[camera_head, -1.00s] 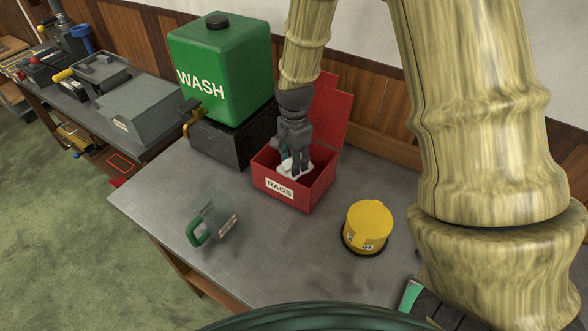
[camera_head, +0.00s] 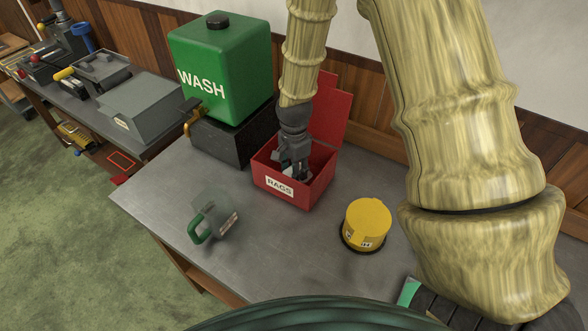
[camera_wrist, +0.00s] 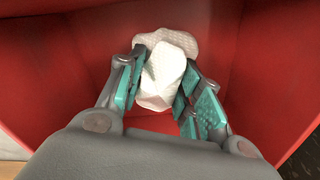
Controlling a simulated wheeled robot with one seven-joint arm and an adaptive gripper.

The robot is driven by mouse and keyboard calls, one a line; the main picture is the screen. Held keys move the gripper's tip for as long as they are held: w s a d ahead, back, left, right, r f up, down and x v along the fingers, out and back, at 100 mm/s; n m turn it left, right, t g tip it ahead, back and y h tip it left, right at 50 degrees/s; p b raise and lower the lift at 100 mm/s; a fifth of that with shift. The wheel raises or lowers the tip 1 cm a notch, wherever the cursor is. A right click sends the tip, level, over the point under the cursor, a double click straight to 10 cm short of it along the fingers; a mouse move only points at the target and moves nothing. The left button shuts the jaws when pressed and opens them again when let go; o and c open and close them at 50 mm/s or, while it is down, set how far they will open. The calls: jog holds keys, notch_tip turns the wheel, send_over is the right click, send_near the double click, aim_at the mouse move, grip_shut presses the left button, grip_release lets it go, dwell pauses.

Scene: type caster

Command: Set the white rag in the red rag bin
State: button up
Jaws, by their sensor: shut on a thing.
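The red rag bin (camera_head: 284,193), labelled RAGS, stands on the metal bench with its lid raised at the back. My gripper (camera_head: 291,172) reaches down inside the bin's open top. In the wrist view my gripper (camera_wrist: 168,85) is shut on the crumpled white rag (camera_wrist: 165,68), with teal finger pads on both sides of it. Red bin walls surround the rag there. In the head view the fingers and the bin's front wall hide most of the rag. I cannot tell whether the rag touches the bin floor.
A green WASH tank (camera_head: 222,72) on a black block (camera_head: 222,137) stands left of the bin.

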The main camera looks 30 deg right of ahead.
jog(key=o, duration=1.2)
jog(key=shift+c, duration=0.2)
notch_tip(320, 180, up, 12)
jog(key=b, duration=0.3)
jog(key=shift+r, duration=0.1)
